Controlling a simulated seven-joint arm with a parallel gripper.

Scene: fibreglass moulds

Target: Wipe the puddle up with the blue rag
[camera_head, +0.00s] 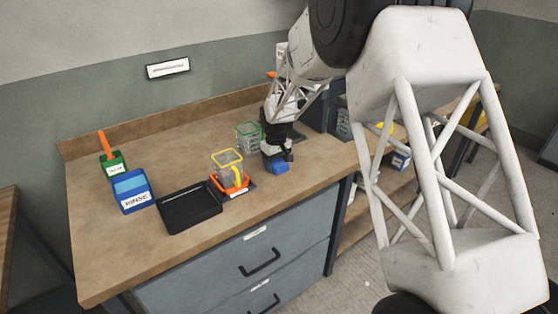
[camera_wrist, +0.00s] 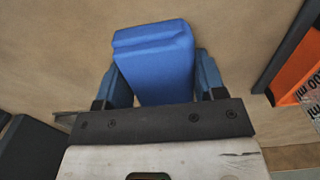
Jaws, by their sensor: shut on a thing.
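The blue rag (camera_head: 278,168) is a folded, block-like pad at the bench's front right. It also shows large in the wrist view (camera_wrist: 155,60). My gripper (camera_head: 279,160) is shut on it, with a finger on each side in the wrist view (camera_wrist: 165,85). The rag is over or on the wooden bench top; I cannot tell whether it touches. I cannot make out a puddle in either view. It may be hidden by my gripper and the rag.
Left of my gripper an orange tray (camera_head: 229,188) holds a clear yellow-rimmed container (camera_head: 227,166). A green-rimmed container (camera_head: 248,137) stands behind. Further left are a black tray (camera_head: 188,208), a blue RINSE bin (camera_head: 133,192) and a green holder (camera_head: 113,162). The front-left bench is bare.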

